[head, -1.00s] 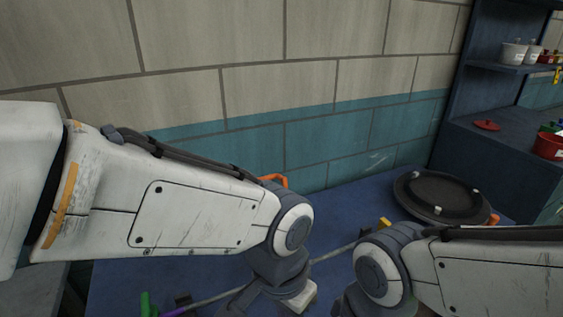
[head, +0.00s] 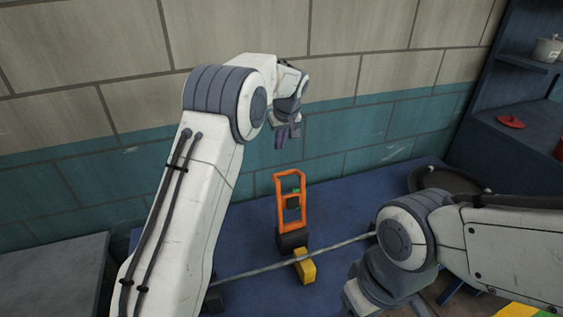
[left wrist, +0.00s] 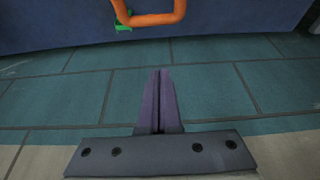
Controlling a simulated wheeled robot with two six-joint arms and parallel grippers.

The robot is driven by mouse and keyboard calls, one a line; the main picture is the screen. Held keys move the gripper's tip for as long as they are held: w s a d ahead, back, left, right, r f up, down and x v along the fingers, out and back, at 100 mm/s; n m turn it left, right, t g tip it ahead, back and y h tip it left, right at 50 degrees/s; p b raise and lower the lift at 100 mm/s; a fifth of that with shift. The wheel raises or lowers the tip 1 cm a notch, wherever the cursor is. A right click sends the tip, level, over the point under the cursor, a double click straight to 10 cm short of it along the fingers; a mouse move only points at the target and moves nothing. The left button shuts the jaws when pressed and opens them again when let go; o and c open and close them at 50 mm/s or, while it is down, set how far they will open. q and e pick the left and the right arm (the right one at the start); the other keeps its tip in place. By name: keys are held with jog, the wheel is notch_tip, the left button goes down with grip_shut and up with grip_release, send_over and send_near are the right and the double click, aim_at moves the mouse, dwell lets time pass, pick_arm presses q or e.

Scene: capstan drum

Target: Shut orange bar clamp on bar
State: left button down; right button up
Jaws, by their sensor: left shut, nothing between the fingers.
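The orange bar clamp (head: 278,205) stands upright as a tall open frame on a dark base on the blue bench, its hoop raised above the bar. The grey bar (head: 250,270) runs slantwise in front of that base. My left gripper (head: 282,140) is raised above and behind the clamp, in front of the wall, apart from it. In the left wrist view its purple fingers (left wrist: 160,80) are together and empty. The orange hoop (left wrist: 150,19) shows there at the top edge, with a green piece beside it. My right gripper's fingers are out of view.
A yellow block (head: 305,266) sits at the bar just in front of the clamp. A round dark drum (head: 440,180) stands at the back right, beside blue shelving. The brick wall rises behind the bench. Blue bench surface (head: 345,200) is bare right of the clamp.

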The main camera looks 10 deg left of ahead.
pick_arm(q)
notch_tip(320, 180, down, 8)
jog(key=s+p, duration=0.1)
jog(key=p, duration=0.3)
jog(key=shift+d+r, duration=0.25)
jog(key=shift+d, duration=0.15)
